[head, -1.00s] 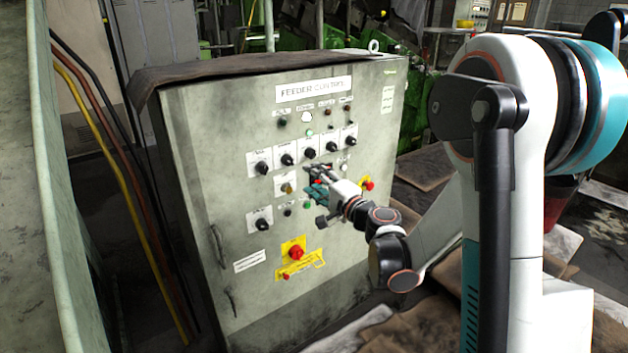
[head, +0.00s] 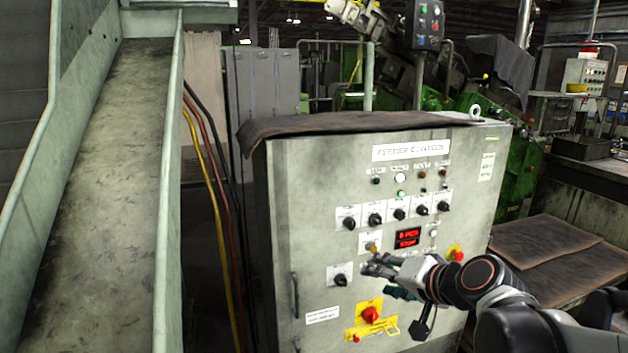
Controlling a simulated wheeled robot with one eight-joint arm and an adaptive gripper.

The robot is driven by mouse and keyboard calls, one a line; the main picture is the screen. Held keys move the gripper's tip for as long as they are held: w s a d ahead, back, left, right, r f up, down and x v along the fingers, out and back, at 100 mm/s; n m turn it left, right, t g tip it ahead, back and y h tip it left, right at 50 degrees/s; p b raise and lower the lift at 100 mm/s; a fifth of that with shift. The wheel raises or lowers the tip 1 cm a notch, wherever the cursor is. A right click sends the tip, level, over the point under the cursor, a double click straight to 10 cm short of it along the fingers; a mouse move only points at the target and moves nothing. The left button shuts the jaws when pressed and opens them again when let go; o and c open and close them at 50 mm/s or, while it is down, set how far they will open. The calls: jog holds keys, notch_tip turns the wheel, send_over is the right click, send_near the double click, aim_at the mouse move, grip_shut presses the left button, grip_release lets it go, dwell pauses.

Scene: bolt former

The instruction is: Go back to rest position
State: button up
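My gripper (head: 374,270) is at the front of the grey feeder control cabinet (head: 290,200), below the red digital display (head: 408,238). Its fingers point left and look spread apart, with nothing seen between them. The fingers overlap the lower row of controls, near a brass-coloured knob (head: 371,248) and a black rotary knob (head: 340,280). Whether the fingers touch the panel cannot be told. My arm comes in from the lower right corner and hides the cabinet's lower right part.
A red emergency knob (head: 370,315) on a yellow plate is below my gripper. Another red button (head: 457,255) is at the right edge. A metal chute (head: 100,200) stands at left, with cables beside it. Brown mats (head: 545,245) lie at right. Green machinery stands behind.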

jog(key=s+d+f+n+g+h, duration=0.2)
jog(key=s, duration=0.8)
jog(key=s+d+f+n+g+h, duration=0.1)
jog(key=s+d+f+n+h, duration=0.1)
jog(key=s, duration=0.7)
jog(key=shift+s+d+n+g+h, duration=0.4)
jog(key=shift+d+n+h, duration=0.05)
jog(key=shift+n+h, duration=0.15)
jog(key=shift+w+a, duration=0.1)
dwell(0.4)
